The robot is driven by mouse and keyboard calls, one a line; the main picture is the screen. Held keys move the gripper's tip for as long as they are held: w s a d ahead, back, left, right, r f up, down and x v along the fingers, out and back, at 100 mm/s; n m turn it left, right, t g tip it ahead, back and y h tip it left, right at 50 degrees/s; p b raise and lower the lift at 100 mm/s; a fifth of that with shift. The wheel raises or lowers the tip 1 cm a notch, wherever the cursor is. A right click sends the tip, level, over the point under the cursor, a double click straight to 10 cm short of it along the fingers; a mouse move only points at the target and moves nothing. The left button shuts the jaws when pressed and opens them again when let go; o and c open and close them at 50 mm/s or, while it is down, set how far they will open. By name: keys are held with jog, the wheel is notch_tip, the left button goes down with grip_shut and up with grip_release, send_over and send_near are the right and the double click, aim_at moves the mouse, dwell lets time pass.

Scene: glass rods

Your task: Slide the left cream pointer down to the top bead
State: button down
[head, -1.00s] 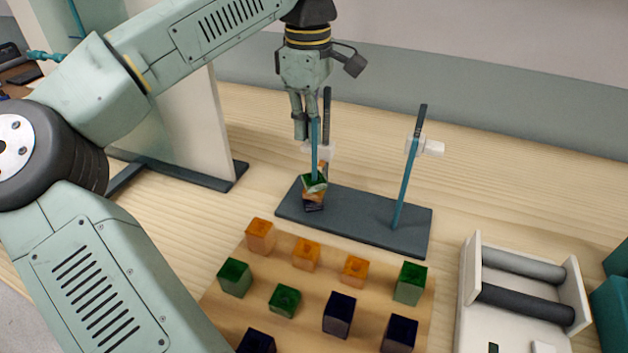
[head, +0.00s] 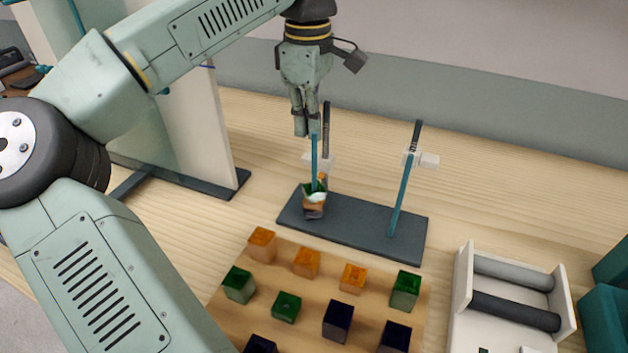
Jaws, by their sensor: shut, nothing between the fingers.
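The left cream pointer (head: 323,161) is a pale block partly hidden behind the left teal rod (head: 314,158), beside a dark upright strip (head: 326,120). Below it, a short stack of beads (head: 314,207) stands at the foot of that rod on the dark base (head: 356,228). The top bead (head: 309,189) looks green, with a pale patch beside it that I cannot make out. My gripper (head: 306,132) points down, shut and empty, at the upper end of the left rod, above the pointer. I cannot tell whether its fingers touch the rod.
The right teal rod (head: 401,195) carries a second cream pointer (head: 425,160) high up and no beads. A wooden board (head: 262,310) with several orange, green and dark cubes lies in front. A white roller tray (head: 470,325) stands at the right. A pale upright panel (head: 200,125) stands behind left.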

notch_tip(320, 180, up, 6)
jog(key=p, duration=0.4)
jog(key=shift+f, duration=0.2)
